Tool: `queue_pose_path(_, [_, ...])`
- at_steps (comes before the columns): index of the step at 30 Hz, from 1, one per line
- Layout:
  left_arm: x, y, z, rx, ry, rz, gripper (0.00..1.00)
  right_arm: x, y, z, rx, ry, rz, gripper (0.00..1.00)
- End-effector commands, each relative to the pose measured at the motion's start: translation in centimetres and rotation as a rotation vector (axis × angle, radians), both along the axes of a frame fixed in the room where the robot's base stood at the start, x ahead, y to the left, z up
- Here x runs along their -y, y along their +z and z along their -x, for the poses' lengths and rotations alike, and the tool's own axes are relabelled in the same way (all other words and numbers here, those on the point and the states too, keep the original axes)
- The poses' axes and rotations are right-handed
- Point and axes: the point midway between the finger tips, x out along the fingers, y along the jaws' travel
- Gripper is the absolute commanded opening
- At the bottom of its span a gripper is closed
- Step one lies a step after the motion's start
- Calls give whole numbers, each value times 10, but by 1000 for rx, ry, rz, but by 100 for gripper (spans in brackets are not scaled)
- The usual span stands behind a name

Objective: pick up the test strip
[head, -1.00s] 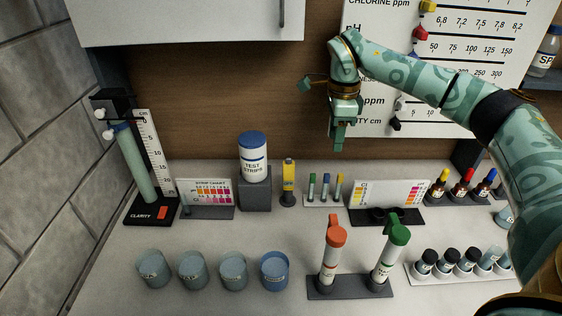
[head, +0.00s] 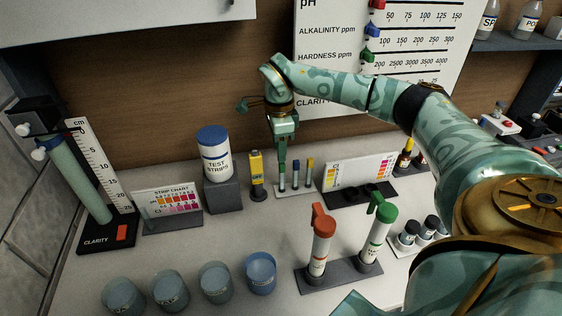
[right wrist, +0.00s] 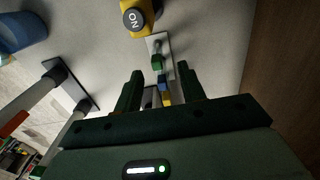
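A white bottle (head: 215,158) with a blue lid, labelled TEST STRIPS, stands on a grey block (head: 223,195). I cannot make out a separate test strip with certainty. A small white rack (head: 296,190) to the right holds slim upright sticks with green, blue and yellow tops. My right gripper (head: 283,146) points down just above the green-topped stick (head: 282,175). In the right wrist view its fingers (right wrist: 159,78) are apart, with the green top (right wrist: 157,62), blue top and yellow top in line with the gap. It holds nothing visible. My left gripper is out of view.
A yellow device (head: 256,174) stands close left of the rack; a colour comparator (head: 360,172) stands right. The strip chart (head: 168,202) and clarity column (head: 80,180) are further left. Red- and green-capped tubes (head: 320,240) and several cups (head: 215,282) stand in front.

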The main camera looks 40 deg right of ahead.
Motion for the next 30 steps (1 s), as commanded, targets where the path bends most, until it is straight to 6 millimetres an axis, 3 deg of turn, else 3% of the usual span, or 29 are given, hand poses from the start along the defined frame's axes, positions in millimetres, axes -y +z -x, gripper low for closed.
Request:
queue_pose_path(9, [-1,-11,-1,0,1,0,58,2,-47,8,-4,0,0,40])
queue_pose_path(18, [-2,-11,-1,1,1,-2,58,2,-53,8,0,0,0,40])
queue_pose_path(23, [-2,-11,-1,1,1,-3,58,2,-52,8,0,0,1,0])
queue_pose_path(30, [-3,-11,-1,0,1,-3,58,2,-52,8,0,0,1,0])
